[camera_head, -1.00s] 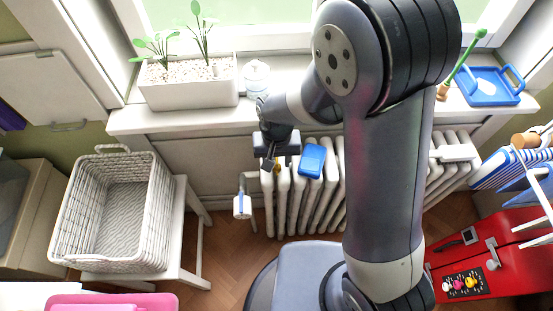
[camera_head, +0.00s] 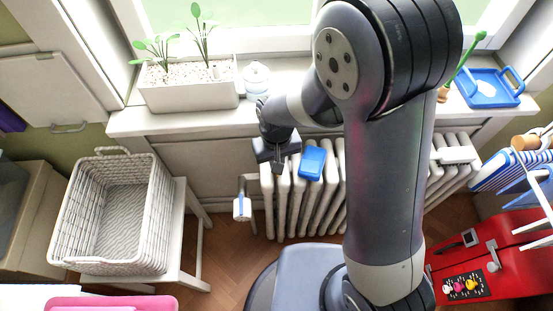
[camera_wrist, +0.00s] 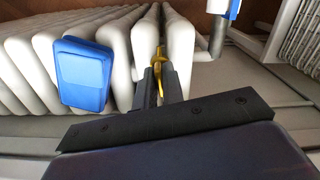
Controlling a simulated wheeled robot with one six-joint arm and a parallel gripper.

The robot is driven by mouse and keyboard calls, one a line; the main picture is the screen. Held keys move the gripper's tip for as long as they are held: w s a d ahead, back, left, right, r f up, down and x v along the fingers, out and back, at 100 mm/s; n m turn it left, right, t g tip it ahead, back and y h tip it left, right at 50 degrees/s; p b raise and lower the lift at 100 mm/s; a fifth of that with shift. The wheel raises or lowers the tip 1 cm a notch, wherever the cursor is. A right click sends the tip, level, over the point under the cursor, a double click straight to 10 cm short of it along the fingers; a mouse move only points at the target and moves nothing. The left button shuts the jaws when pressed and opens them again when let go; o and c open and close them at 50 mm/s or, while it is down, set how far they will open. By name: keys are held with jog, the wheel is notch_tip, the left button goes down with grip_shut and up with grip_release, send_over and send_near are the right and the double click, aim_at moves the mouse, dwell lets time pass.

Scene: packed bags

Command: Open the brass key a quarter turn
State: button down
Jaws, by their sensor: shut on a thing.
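The brass key (camera_wrist: 160,56) shows yellow between my gripper's fingers in the wrist view, at the end of the white radiator (camera_wrist: 118,52). My gripper (camera_wrist: 161,82) is shut on the key; its dark fingers cover part of it. In the head view my gripper (camera_head: 279,165) is at the left end of the radiator (camera_head: 330,195), tilted, and the key is hidden there. How far the key is turned cannot be told.
A blue box (camera_head: 312,163) hangs on the radiator close right of my gripper. A white and blue valve (camera_head: 242,207) is at the lower left. The sill above holds a planter (camera_head: 190,92) and glass jar (camera_head: 256,75). A wicker basket (camera_head: 75,225) stands left.

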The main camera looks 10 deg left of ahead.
jog(key=shift+n, duration=1.2)
jog(key=shift+n, duration=1.1)
jog(key=n, duration=0.2)
jog(key=shift+n, duration=0.4)
jog(key=shift+n, duration=0.7)
jog(key=n, duration=0.3)
jog(key=shift+n, duration=0.4)
